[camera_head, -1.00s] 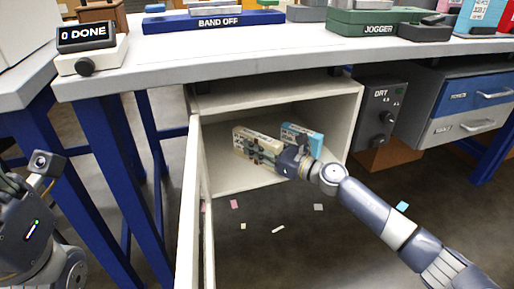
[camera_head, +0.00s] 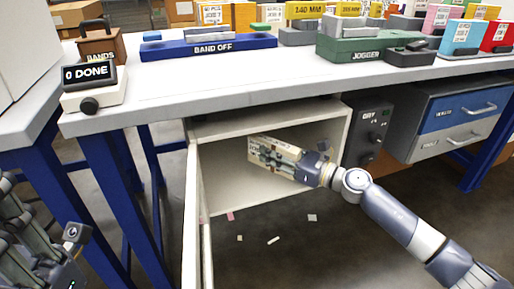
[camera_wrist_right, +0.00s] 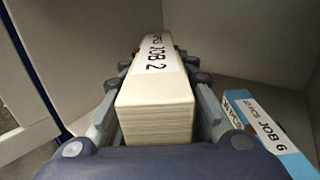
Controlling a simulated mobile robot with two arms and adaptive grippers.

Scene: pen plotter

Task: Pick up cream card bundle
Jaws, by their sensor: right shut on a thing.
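The cream card bundle (camera_head: 256,149) is in the open cupboard under the bench. My right gripper (camera_head: 278,158) reaches in from the right, shut on the bundle with its fingers along both long sides. In the right wrist view the bundle (camera_wrist_right: 157,100) lies lengthwise between the fingers, its label reading JOB 2 and its near end facing the camera. Whether its underside touches the cupboard floor cannot be told. Part of my left arm (camera_head: 22,235) shows at the lower left; its finger state is unclear.
A blue JOB 6 bundle (camera_wrist_right: 270,130) stands right of the cream bundle in the wrist view. The cupboard door (camera_head: 193,215) stands open at left. The cupboard's right wall (camera_head: 337,145) is close to my right gripper. Paper scraps (camera_head: 273,240) lie on the floor below.

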